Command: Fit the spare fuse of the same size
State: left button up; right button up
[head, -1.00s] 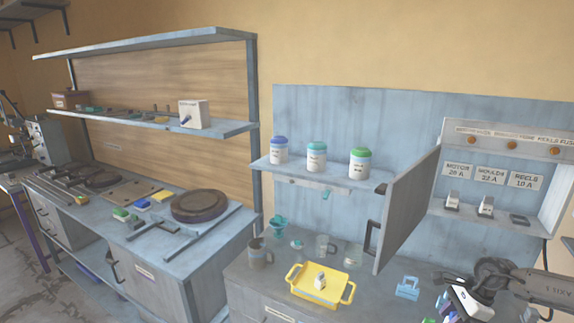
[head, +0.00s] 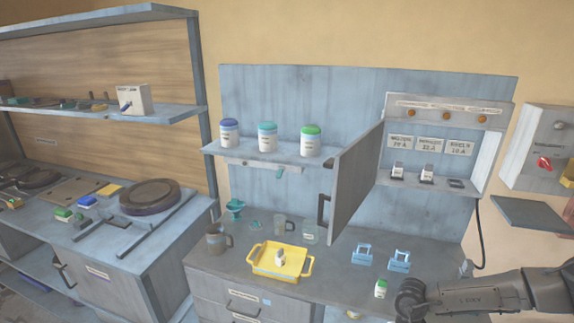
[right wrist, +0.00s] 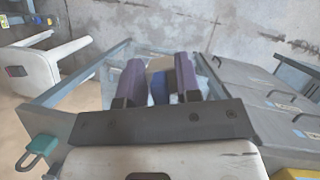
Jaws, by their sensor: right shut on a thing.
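The fuse box (head: 441,140) on the back wall has three labels, for 20 A, what looks like 32 A, and 10 A. White fuses sit under the left (head: 397,170) and middle (head: 427,173) labels; the right socket (head: 456,183) is empty. A small white piece (head: 279,257) stands in the yellow tray (head: 262,270). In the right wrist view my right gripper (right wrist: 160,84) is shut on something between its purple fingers. A tan and blue shape shows there, but I cannot make out what is held. In the head view its fingertips are hidden. My left gripper is not in view.
The box's grey door (head: 355,185) stands open to the left. Two blue stands (head: 362,254) (head: 399,261) and a green-capped bottle (head: 381,288) are on the bench near my right arm. Three jars (head: 267,136) stand on the shelf.

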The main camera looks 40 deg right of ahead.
jog(key=w+a+r+n+h, duration=0.1)
jog(key=w+a+r+n, duration=0.3)
jog(key=w+a, duration=0.7)
jog(key=w+a+r+n+h, duration=0.1)
jog(key=w+a+r+n, duration=0.2)
jog(key=w+a+r, duration=0.8)
jog(key=a+r, duration=0.4)
jog(key=a, duration=0.2)
jog(key=s+r+p, duration=0.3)
jog(key=r+p, duration=0.8)
jog(key=p, duration=0.1)
jog(key=s+r+p, duration=0.3)
jog(key=r+p, duration=0.7)
jog(key=p, duration=0.2)
jog(key=s+r+p, duration=0.3)
jog(key=r+p, duration=0.8)
jog(key=p, duration=0.1)
jog(key=shift+s+r+g+h, duration=0.3)
jog(key=shift+r+g, duration=0.05)
jog(key=shift+g, duration=0.05)
